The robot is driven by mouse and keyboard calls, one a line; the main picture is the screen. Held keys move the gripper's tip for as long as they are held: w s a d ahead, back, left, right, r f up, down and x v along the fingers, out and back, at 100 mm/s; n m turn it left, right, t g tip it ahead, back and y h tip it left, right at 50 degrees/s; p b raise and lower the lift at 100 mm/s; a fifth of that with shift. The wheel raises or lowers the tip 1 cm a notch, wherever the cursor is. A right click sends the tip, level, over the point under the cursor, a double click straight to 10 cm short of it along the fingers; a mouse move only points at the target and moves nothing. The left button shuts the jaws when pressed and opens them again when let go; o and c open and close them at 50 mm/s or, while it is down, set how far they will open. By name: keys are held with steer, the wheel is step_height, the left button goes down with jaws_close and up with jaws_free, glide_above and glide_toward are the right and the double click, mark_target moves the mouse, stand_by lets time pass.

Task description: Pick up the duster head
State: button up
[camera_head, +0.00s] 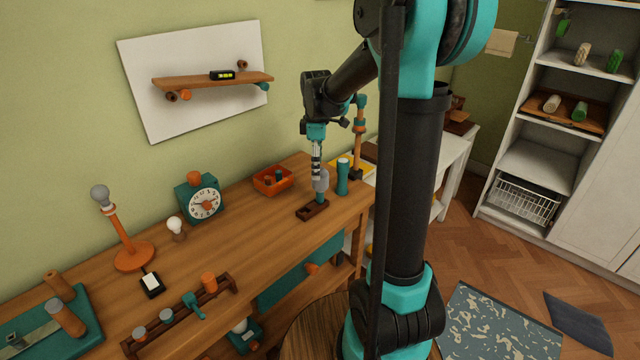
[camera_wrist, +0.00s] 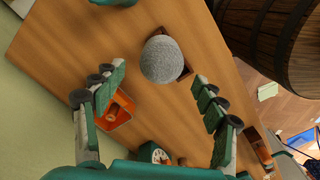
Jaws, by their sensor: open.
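The duster head (camera_wrist: 161,59) is a grey, fuzzy ball. In the head view the grey head (camera_head: 321,184) sits upright on a teal stem over a small dark brown tray (camera_head: 304,215) on the wooden workbench. My gripper (camera_head: 317,172) points down right over it. In the wrist view my gripper (camera_wrist: 159,77) is open, with one finger on each side of the ball's line and nothing held. The ball shows between and slightly past the fingertips. I cannot tell whether a finger touches it. The ball hides the stem in the wrist view.
A teal cylinder (camera_head: 343,177) stands close to the right of the duster. An orange bin (camera_head: 272,181) and a teal clock (camera_head: 201,199) are to the left on the workbench (camera_head: 250,220). An orange-and-teal stand (camera_head: 359,140) rises behind. Bare wood lies between bin and tray.

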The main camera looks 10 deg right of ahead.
mark_target(320, 188)
steer(key=shift+s+d+f, duration=0.1)
steer(key=shift+d+f, duration=0.15)
steer(key=shift+f, duration=1.05)
steer(key=shift+d+f, duration=0.2)
steer(key=shift+f, duration=1.1)
steer(key=c, duration=1.3)
steer(key=shift+o, duration=0.2)
steer(key=shift+r, duration=0.1)
